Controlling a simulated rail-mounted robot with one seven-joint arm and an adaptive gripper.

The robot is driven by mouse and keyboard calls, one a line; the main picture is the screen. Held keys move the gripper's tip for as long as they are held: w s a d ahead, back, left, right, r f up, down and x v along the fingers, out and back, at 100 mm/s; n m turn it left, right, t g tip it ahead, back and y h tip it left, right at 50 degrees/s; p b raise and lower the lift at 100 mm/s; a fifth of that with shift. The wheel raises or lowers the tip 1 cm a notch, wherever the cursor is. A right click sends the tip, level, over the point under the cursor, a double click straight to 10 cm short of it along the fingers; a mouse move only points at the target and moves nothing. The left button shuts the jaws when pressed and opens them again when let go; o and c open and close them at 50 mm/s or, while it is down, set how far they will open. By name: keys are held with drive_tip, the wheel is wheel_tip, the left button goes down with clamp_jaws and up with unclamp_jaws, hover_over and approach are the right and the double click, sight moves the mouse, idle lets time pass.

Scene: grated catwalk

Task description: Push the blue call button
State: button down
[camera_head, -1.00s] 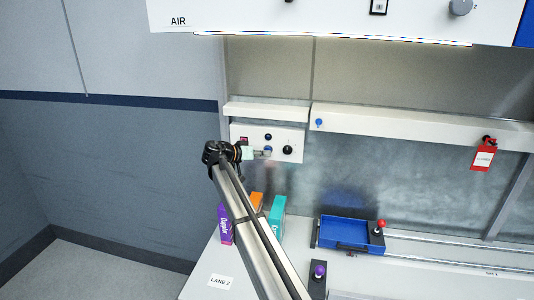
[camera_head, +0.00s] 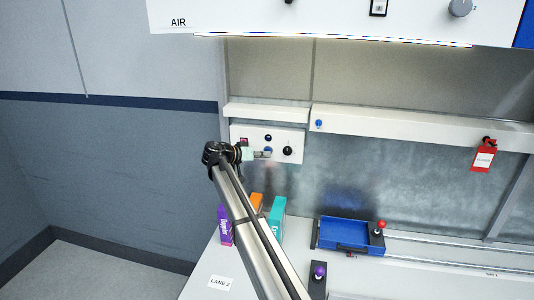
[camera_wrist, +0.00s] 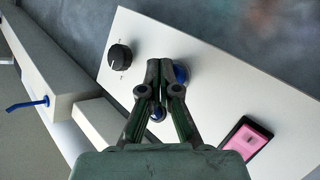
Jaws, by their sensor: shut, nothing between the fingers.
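A white control panel (camera_head: 298,134) on the back wall carries two blue round parts, one above the other. The lower, larger blue button (camera_head: 268,149) also shows in the wrist view (camera_wrist: 181,74), partly hidden behind my fingertips. The upper, smaller dark blue part (camera_head: 268,138) shows between my fingers in the wrist view (camera_wrist: 157,115). No label tells which is the call button. My gripper (camera_head: 267,154) is shut and empty, its fingertips (camera_wrist: 166,65) over the panel beside the lower button. I cannot tell whether they touch it.
A black knob (camera_head: 287,150) sits right of the buttons and a red switch (camera_head: 244,140) left. A white ledge (camera_head: 266,113) juts out above the panel. Several boxes, including a teal box (camera_head: 277,217), stand on the bench below, left of a blue tray (camera_head: 326,234).

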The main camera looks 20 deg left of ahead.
drive_tip(key=shift+w+f, duration=0.1)
drive_tip(key=shift+w, duration=0.05)
drive_tip(key=shift+w+a+b, duration=0.1)
drive_tip(key=shift+w+b, duration=0.2)
drive_tip(key=shift+b, duration=0.3)
drive_tip(key=shift+s, duration=0.1)
idle(0.3)
drive_tip(key=shift+s+b, duration=0.25)
drive_tip(key=shift+b, duration=0.25)
drive_tip(key=s+d+b, duration=0.1)
drive_tip(key=s, duration=0.5)
drive_tip(key=shift+b, duration=0.3)
